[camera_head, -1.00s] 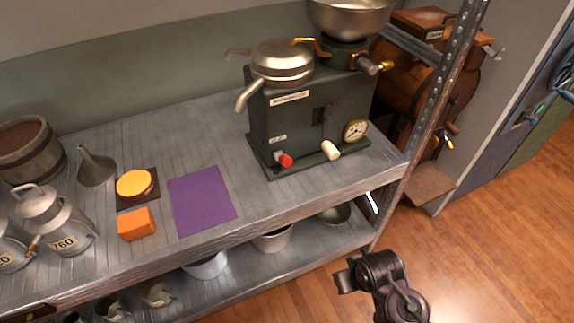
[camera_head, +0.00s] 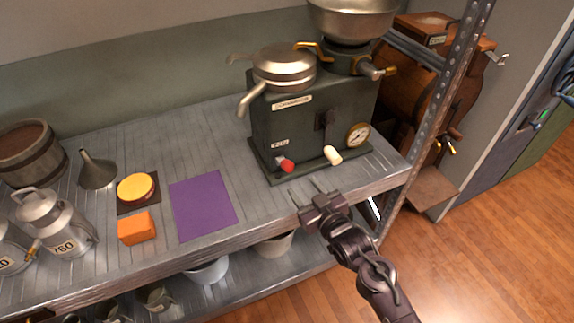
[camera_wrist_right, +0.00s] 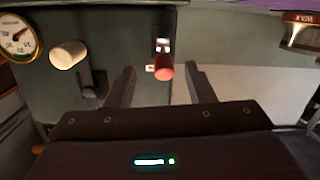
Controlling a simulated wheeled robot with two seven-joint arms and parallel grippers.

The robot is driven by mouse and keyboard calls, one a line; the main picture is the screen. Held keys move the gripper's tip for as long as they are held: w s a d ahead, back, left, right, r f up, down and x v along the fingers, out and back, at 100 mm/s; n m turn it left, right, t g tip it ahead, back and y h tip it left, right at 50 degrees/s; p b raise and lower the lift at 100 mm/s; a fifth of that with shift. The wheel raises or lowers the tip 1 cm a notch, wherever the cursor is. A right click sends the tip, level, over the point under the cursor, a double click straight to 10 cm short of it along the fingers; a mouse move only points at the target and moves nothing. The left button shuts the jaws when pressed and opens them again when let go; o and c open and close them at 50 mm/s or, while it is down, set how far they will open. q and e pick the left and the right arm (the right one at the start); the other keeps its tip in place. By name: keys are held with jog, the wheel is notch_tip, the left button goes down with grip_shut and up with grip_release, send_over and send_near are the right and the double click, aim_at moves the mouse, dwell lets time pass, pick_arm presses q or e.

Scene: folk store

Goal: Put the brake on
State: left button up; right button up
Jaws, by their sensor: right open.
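A dark green machine (camera_head: 300,125) stands on the metal shelf. Its front has a red-knobbed lever (camera_head: 286,165) at lower left under a small label too blurred to read. A cream-knobbed lever (camera_head: 333,155) sits to its right. I cannot tell from the labels which is the brake. My right gripper (camera_head: 312,192) is open and empty at the shelf's front edge, below and in front of the two knobs. In the right wrist view the red knob (camera_wrist_right: 165,67) shows between the open fingers, apparently beyond them. The cream knob (camera_wrist_right: 68,55) is left of the fingers. My left gripper is out of view.
A round gauge (camera_head: 358,135) is right of the cream knob. A metal pan tops the machine, with a spout (camera_head: 250,98) at left. A purple mat (camera_head: 203,205), an orange block (camera_head: 136,228) and milk cans (camera_head: 55,225) are left. A perforated post (camera_head: 440,110) stands right.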

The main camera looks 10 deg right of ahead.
aim_at(288, 170)
jog(key=shift+w+a+r+n+t+y, duration=0.15)
jog(key=shift+w+a+r+t+y, duration=0.15)
jog(key=shift+w, duration=0.15)
jog(key=shift+w+a+r+n+t+y, duration=0.15)
jog(key=shift+w+a+r+t+y, duration=0.15)
jog(key=shift+w, duration=0.1)
jog(key=x, duration=0.7)
jog(key=shift+f, duration=0.1)
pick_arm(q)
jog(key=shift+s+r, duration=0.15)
